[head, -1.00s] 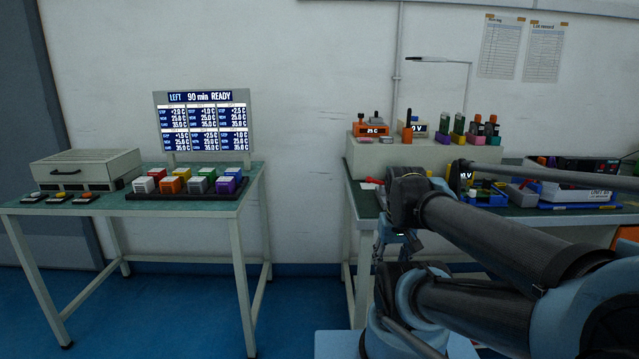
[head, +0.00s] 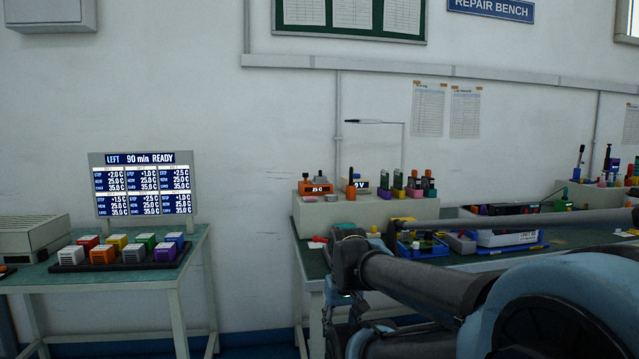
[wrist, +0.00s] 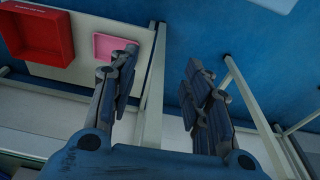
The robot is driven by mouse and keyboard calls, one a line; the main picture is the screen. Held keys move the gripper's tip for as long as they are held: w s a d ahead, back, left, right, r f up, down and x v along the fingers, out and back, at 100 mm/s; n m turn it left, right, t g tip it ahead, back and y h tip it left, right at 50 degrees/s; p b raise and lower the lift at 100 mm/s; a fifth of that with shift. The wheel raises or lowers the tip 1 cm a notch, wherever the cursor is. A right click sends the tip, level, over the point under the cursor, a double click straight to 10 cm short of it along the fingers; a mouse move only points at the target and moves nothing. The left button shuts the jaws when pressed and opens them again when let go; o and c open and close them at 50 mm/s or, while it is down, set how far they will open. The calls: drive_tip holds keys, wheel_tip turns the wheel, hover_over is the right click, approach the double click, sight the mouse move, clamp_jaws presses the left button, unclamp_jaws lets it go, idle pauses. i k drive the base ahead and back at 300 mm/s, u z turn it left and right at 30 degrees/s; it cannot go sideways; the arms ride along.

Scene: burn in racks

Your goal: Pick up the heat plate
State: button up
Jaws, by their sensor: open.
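An orange unit (head: 315,187) with a lit display reading 25 C stands at the left end of the raised grey shelf on the right bench. It may be the heat plate, but I cannot tell for certain. My gripper (wrist: 160,62) is open and empty in the wrist view, its two dark fingers wide apart. It points down past a pale lower shelf toward the blue floor. In the head view my gripper is mostly hidden by my arm, in front of the right bench and well apart from the orange unit.
A red bin (wrist: 38,32) and a pink tray (wrist: 112,46) lie on the pale lower shelf. The left table bears colored blocks on a black tray (head: 60,267) and a status screen (head: 142,186). A blue tray (head: 420,249) and a thin lamp (head: 403,140) are at the right bench.

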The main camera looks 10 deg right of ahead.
sight(320, 178)
drive_tip(key=u, duration=0.45)
drive_tip(key=k, duration=1.05)
drive_tip(key=z, duration=0.45)
drive_tip(key=i, duration=1.35)
